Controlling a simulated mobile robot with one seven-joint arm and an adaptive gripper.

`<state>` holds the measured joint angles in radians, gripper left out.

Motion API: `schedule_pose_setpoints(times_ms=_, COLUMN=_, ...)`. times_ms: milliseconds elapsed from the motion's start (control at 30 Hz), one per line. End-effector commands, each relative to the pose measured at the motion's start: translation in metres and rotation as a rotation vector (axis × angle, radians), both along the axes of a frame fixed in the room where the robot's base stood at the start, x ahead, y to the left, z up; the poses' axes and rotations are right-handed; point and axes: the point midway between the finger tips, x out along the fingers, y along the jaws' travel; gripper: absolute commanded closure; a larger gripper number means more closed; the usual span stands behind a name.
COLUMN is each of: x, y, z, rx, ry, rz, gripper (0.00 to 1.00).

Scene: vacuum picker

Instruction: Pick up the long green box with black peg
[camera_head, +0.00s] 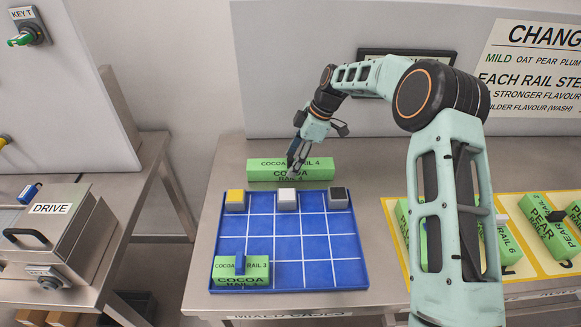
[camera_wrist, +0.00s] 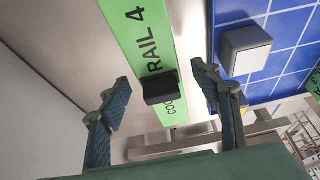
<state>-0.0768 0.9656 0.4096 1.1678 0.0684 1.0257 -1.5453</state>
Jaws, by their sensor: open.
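The long green box (camera_head: 262,172), labelled COCOA RAIL 4, lies at the back of the table, just behind the blue gridded tray (camera_head: 302,244). In the wrist view the box (camera_wrist: 146,48) runs from top to bottom between my fingers, and its black peg (camera_wrist: 160,88) stands out from it. My gripper (camera_head: 296,163) is over the box in the head view, hiding part of its label and the peg. In the wrist view my gripper (camera_wrist: 162,80) is open, with one finger on each side of the peg and a gap on both sides.
Three grey blocks with yellow (camera_head: 235,200), white (camera_head: 287,199) and black (camera_head: 339,198) tops stand along the tray's back edge. A shorter green box (camera_head: 226,267) with a blue peg sits front left. Several green boxes lie on a yellow mat at right. A wall stands behind.

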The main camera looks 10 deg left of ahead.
Motion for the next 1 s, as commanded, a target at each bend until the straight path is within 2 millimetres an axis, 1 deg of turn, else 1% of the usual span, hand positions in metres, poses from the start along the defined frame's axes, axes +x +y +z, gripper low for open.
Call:
schedule_pose_setpoints(times_ms=100, x=-0.002, y=0.006, z=-0.012, rx=0.001, ry=0.001, rz=0.0, gripper=0.42)
schedule_pose_setpoints(times_ms=167, x=-0.002, y=0.007, z=-0.016, rx=0.0, ry=0.0, rz=0.0, gripper=0.42)
schedule_pose_setpoints(times_ms=400, x=-0.002, y=0.008, z=-0.019, rx=0.0, ry=-0.001, rz=-0.001, gripper=0.42)
schedule_pose_setpoints(times_ms=867, x=-0.002, y=0.007, z=-0.018, rx=0.0, ry=-0.001, rz=-0.001, gripper=0.93)
schedule_pose_setpoints(times_ms=1000, x=-0.001, y=0.008, z=-0.017, rx=0.0, ry=-0.002, rz=-0.001, gripper=0.93)
